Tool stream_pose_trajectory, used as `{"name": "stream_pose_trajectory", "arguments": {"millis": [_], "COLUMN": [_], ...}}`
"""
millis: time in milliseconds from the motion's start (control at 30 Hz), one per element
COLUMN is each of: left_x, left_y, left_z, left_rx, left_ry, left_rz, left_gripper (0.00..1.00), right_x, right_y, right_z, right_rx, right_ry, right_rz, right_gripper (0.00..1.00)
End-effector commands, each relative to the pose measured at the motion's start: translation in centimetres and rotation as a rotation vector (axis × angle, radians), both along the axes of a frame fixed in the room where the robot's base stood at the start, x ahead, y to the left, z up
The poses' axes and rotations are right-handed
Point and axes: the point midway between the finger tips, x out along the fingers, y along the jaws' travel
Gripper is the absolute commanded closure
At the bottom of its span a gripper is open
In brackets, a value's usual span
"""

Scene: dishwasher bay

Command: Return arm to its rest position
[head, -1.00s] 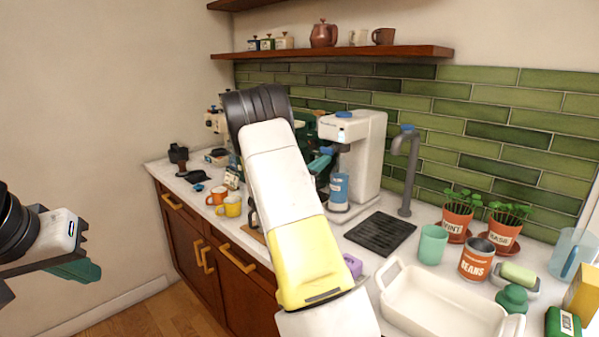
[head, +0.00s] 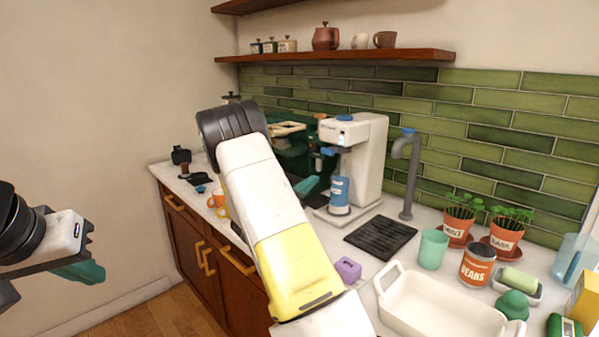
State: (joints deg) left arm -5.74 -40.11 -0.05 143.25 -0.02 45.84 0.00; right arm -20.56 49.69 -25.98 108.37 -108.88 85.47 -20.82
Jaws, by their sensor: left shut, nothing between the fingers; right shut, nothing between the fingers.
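My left gripper (head: 80,272) is at the left edge, in front of the bare wall. Its teal fingers are shut and hold nothing. My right arm (head: 275,215), white and yellow with a black joint, rises from the bottom middle across the counter. My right gripper (head: 306,187) shows only as a teal fingertip beside the arm, in front of the coffee machine area. It is shut and empty; the rest of it is hidden behind the arm.
A white baking dish (head: 437,312), purple block (head: 347,268), green cup (head: 433,248) and beans can (head: 477,264) are to the right. The arm partly hides an orange mug (head: 217,199). The floor at left is clear.

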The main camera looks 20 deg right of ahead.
Motion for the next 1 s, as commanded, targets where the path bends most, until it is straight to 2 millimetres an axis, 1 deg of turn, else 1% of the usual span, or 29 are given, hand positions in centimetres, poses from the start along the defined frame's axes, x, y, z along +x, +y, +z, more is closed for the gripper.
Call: {"name": "stream_pose_trajectory", "arguments": {"millis": [33,100,200,300,467,567,667,700,733,800,867,900,967,1000], "left_x": [0.0,0.0,0.0,0.0,0.0,0.0,0.0,0.0,0.0,0.0,0.0,0.0,0.0,0.0], "left_y": [0.0,0.0,0.0,0.0,0.0,0.0,0.0,0.0,0.0,0.0,0.0,0.0,0.0,0.0], "left_z": [0.0,0.0,0.0,0.0,0.0,0.0,0.0,0.0,0.0,0.0,0.0,0.0,0.0,0.0], "left_rx": [0.001,0.001,0.000,0.000,0.000,0.000,0.000,0.000,0.000,0.000,0.000,0.000,0.000,0.000], "left_ry": [0.000,0.000,0.000,0.000,0.000,0.000,0.000,0.000,0.000,0.000,0.000,0.000,0.000,0.000], "left_rz": [-0.001,-0.001,0.000,0.000,0.000,0.000,0.000,0.000,0.000,0.000,0.000,0.000,0.000,0.000], "left_gripper": [1.00,1.00,1.00,1.00,1.00,1.00,1.00,1.00,1.00,1.00,1.00,1.00,1.00,1.00], "right_x": [-0.4,-0.8,-1.3,-1.6,-2.0,-3.5,-6.8,-8.6,-9.9,-13.0,-15.6,-17.2,-19.4,-20.8], "right_y": [0.9,2.0,3.0,3.6,3.6,2.4,0.6,-0.1,-0.4,-0.8,-0.7,-0.4,0.5,1.2], "right_z": [-0.3,-0.6,-0.9,-1.1,-1.0,-0.5,0.1,0.2,0.2,0.1,-0.2,-0.3,-0.5,-0.7], "right_rx": [0.000,0.000,0.000,0.001,0.013,0.086,0.239,0.319,0.382,0.535,0.665,0.750,0.878,0.962], "right_ry": [0.003,0.003,0.002,0.002,-0.003,-0.036,-0.100,-0.135,-0.163,-0.236,-0.298,-0.342,-0.408,-0.454], "right_rz": [0.001,0.000,0.000,-0.001,-0.011,-0.064,-0.163,-0.213,-0.249,-0.336,-0.405,-0.449,-0.510,-0.549], "right_gripper": [1.00,1.00,1.00,1.00,1.00,1.00,1.00,1.00,1.00,1.00,1.00,1.00,1.00,1.00]}}
